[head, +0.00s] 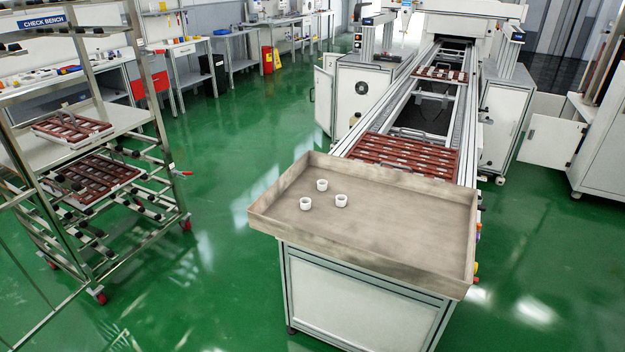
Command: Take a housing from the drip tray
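The drip tray (400,222) is a wide, shallow beige-grey tray with raised walls on top of a white cabinet at the end of the conveyor. Three small white ring-shaped housings stand in its left part: one at the back (322,185), one at the front left (305,204) and one to the right (341,200). They stand apart from each other. The rest of the tray floor is bare. Neither of my grippers shows in the head view.
The conveyor (345,147) runs back from the tray and carries red-brown slotted carriers (410,156). A metal rack (165,130) with similar carriers (72,131) stands at the left. Green floor (225,270) lies free between rack and cabinet.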

